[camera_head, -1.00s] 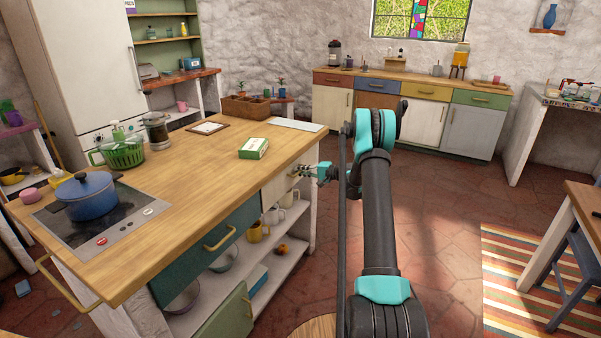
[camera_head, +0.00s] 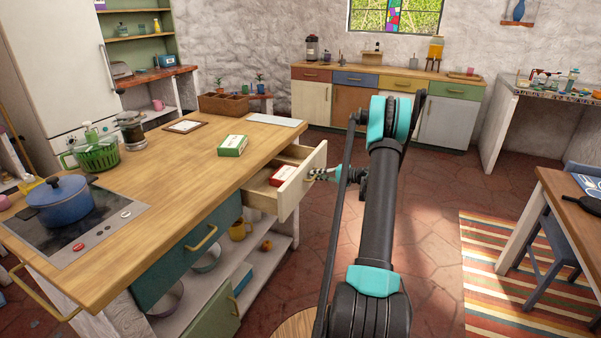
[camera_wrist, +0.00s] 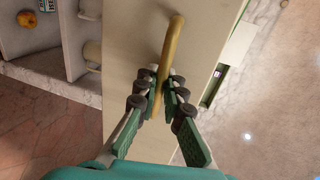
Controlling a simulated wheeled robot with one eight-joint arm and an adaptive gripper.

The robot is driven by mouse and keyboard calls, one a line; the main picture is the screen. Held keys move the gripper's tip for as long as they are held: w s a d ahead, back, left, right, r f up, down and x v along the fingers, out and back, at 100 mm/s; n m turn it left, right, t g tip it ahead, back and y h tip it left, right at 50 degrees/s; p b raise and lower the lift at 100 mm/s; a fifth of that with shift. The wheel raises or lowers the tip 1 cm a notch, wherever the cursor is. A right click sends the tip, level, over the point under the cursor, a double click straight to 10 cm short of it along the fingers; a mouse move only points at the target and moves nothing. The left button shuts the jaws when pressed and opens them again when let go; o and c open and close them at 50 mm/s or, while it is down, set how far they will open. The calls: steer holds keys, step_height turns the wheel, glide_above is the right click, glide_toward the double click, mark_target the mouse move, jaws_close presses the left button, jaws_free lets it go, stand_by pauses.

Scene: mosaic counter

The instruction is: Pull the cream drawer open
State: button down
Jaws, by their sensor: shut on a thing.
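The cream drawer (camera_head: 302,185) stands pulled out from the right end of the wooden-topped island in the head view. A red and white box (camera_head: 284,175) lies inside it. My gripper (camera_head: 318,175) is at the drawer's front face. In the wrist view my gripper (camera_wrist: 165,92) is shut on the brass handle (camera_wrist: 171,50), one finger on each side of the bar. The cream drawer front (camera_wrist: 135,50) fills the middle of that view. In the head view the handle is mostly hidden by my gripper.
A green and white box (camera_head: 232,146) and a blue pot (camera_head: 60,200) stand on the island top. A teal drawer (camera_head: 190,255) is shut beside the cream one. Open shelves with cups lie below.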

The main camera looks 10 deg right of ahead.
steer(key=f+v, duration=0.1)
steer(key=v, duration=0.7)
steer(key=shift+d+f, duration=0.2)
steer(key=shift+f, duration=0.15)
steer(key=shift+s, duration=0.15)
steer(key=c, duration=1.9)
jaws_free()
steer(key=shift+d, duration=0.1)
steer(key=v, duration=1.1)
steer(key=shift+s+d, duration=0.25)
steer(key=shift+d, duration=0.05)
steer(key=shift+d+r, duration=0.1)
